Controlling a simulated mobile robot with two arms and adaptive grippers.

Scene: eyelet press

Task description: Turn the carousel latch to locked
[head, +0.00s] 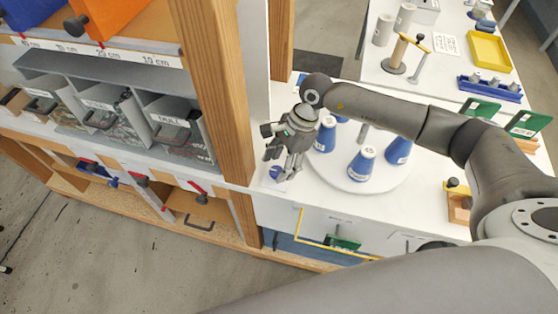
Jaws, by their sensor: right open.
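The carousel (345,182) is a round white turntable on the white bench, with several blue cone-shaped pieces (361,164) standing on it. My right gripper (282,163) is at the carousel's left edge, pointing down with its fingers open. A small blue and white part (277,173) shows at the fingertips, low on the bench top. It may be the latch, but the fingers partly cover it and I cannot tell its position or whether they touch it. My right arm hides the back of the carousel. My left gripper is out of view.
A wooden post (212,80) and shelf with grey bins (180,128) stand left of the gripper. Drawers with red-tipped parts lie below. A yellow tray (489,50) and blue rack (489,88) sit on the back bench. Green items (527,124) stand at right.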

